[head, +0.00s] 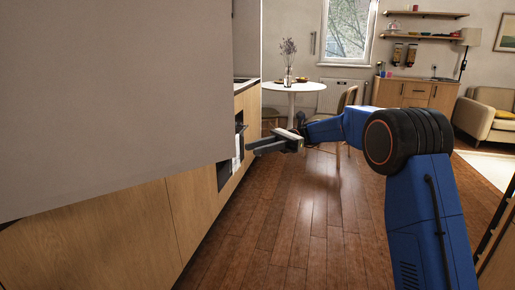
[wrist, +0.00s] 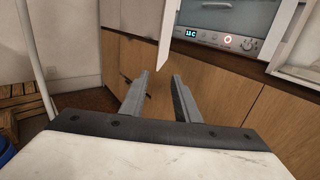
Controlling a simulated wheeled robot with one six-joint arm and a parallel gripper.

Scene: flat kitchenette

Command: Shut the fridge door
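A large pale grey panel (head: 110,95), which looks like the fridge door, fills the upper left of the head view. It stands close to me and hides what is behind it. In the wrist view a pale door (wrist: 168,36) shows nearly edge-on, its lower corner just above and between my fingertips. My gripper (head: 254,149) is just right of the panel's lower right corner, its fingers pointing left. In the wrist view my gripper (wrist: 160,84) has its fingers apart with nothing between them. I cannot tell whether it touches the door. The fridge's inside is not visible.
Wooden base cabinets (head: 100,235) run along the left below the panel. The wrist view shows an appliance with a lit display and knob (wrist: 222,38). A round white table (head: 300,87) and chairs stand beyond my gripper. The wooden floor (head: 300,225) in the middle is clear.

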